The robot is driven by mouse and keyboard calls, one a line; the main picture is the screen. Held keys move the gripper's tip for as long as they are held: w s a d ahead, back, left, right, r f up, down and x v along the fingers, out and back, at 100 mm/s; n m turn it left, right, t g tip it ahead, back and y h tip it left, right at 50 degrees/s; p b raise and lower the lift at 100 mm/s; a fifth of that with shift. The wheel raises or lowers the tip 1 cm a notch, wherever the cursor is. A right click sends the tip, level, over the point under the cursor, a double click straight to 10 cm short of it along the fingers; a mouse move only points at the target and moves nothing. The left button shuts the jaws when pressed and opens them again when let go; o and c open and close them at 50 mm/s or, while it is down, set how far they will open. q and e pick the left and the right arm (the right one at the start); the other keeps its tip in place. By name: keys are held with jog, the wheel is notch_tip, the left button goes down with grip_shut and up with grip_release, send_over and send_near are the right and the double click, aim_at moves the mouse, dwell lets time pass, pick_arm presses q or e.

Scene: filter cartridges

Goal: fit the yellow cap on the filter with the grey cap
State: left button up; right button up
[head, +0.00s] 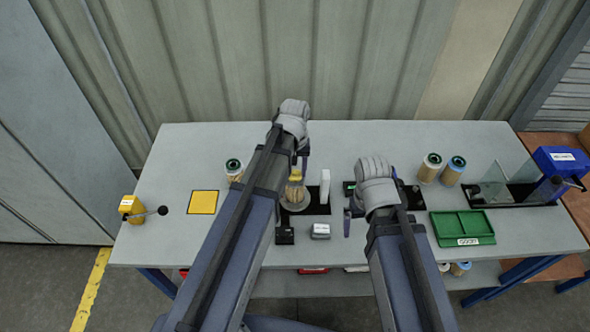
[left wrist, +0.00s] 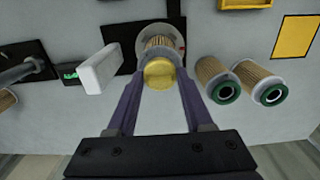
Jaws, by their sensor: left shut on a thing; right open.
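My left gripper (head: 297,176) is shut on the yellow cap (head: 295,175). In the left wrist view the cap (left wrist: 159,74) sits between the fingertips (left wrist: 160,80). A tan pleated filter (head: 295,194) stands upright on a round plate (left wrist: 141,51), directly below the cap in the head view. My right gripper (head: 350,213) is open and empty, right of the filter.
Green-capped filters (left wrist: 217,82) stand left of the plate in the head view. A white upright block (head: 324,187) is close beside the plate. Two filters (head: 430,168), one blue-topped (head: 454,170), stand at the right behind a green tray (head: 461,240).

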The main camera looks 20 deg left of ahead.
pick_arm(q)
jog(key=shift+f, duration=0.2)
jog(key=o, duration=1.3)
jog(key=shift+o, duration=0.2)
jog(key=shift+r, duration=0.2)
jog(key=shift+r+p, duration=0.8)
jog(key=shift+p, duration=0.15)
notch_tip(320, 180, up, 7)
jog(key=p, duration=0.6)
jog(key=shift+f+p, duration=0.2)
jog(key=shift+p, duration=0.1)
